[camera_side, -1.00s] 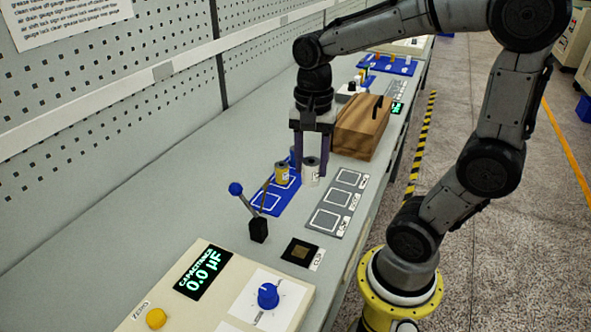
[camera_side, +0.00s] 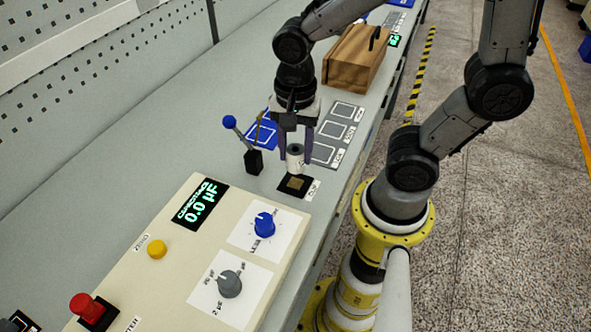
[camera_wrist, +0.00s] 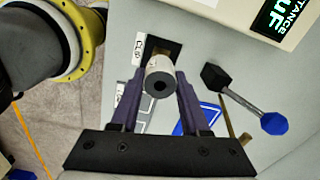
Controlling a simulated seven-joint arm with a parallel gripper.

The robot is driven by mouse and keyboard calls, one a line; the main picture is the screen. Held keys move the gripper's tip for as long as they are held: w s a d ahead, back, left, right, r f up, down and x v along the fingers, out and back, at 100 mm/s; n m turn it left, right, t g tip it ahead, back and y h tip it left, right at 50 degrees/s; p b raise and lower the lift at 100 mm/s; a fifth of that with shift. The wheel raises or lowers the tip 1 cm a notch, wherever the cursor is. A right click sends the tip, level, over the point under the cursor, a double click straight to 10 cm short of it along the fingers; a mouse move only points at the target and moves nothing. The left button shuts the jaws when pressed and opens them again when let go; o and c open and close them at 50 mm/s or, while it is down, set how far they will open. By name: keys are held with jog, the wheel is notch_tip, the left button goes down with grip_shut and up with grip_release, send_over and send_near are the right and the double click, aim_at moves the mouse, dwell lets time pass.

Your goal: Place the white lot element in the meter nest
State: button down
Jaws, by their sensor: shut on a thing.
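The white lot element (camera_side: 295,158) is a small upright cylinder, held between the fingers of my gripper (camera_side: 295,151) in the side view. The meter nest (camera_side: 296,185) is a black square pad with a brownish centre, just below the element. In the wrist view the nest (camera_wrist: 171,48) is partly hidden by the element. I cannot tell whether the element touches it.
A blue-knobbed lever (camera_side: 254,160) stands close to the left of the nest. The cream meter box (camera_side: 180,255) reads 0.0 µF, with knobs and buttons. Grey outlined pads (camera_side: 335,130) and a blue tray (camera_side: 262,132) lie behind.

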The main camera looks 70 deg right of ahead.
aim_at(295, 167)
jog(key=shift+f, duration=2.35)
jog(key=shift+c, duration=1.9)
grip_release()
jog(key=shift+f, duration=0.15)
